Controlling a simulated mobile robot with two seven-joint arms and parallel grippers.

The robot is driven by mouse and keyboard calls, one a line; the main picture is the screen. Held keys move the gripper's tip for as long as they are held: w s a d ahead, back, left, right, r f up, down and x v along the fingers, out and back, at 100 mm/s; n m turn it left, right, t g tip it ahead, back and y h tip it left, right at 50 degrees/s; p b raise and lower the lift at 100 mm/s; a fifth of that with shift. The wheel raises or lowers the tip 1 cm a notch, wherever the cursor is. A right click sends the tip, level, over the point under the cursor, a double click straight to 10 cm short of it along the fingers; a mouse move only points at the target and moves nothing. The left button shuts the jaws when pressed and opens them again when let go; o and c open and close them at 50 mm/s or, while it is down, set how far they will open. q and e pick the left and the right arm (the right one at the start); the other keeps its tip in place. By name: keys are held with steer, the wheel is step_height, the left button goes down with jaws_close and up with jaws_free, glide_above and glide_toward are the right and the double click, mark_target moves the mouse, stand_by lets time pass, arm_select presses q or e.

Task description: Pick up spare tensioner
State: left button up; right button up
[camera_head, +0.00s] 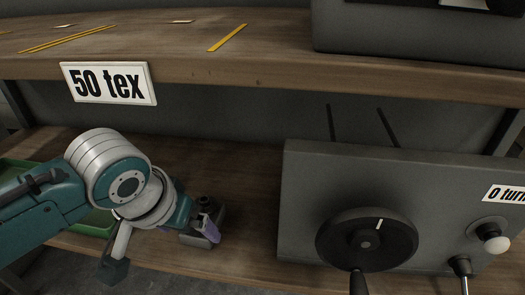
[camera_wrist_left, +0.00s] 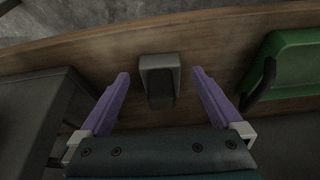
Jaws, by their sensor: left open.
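The spare tensioner appears to be the small grey block-like part on the lower wooden shelf; in the left wrist view the tensioner (camera_wrist_left: 160,75) lies between the purple fingers, with a dark lower part. In the head view the tensioner (camera_head: 201,240) is partly hidden behind my left gripper (camera_head: 207,225). In the left wrist view my left gripper (camera_wrist_left: 160,83) is open, with one finger on each side of the tensioner and a visible gap to both. I cannot tell how far above the shelf the fingertips are. My right gripper is not in view.
A grey box with a black hand wheel (camera_head: 366,240) and a white knob stands right of the gripper. A green bin (camera_head: 92,222) is at the left, also in the wrist view (camera_wrist_left: 285,65). The upper shelf (camera_head: 200,65) with a "50 tex" sign (camera_head: 108,83) overhangs.

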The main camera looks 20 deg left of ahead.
mark_target(216, 212)
arm_select(q)
steer(key=w, duration=0.1)
steer(key=w+b, duration=0.1)
steer(key=w, duration=0.1)
steer(key=shift+a+f, duration=0.2)
steer(key=shift+a, duration=0.05)
steer(key=shift+w+b+x, duration=0.25)
steer(key=shift+b+x, duration=0.85)
steer(key=shift+x, duration=0.1)
steer(key=shift+f, duration=0.1)
steer(key=c, duration=1.5)
steer(key=shift+c, duration=0.3)
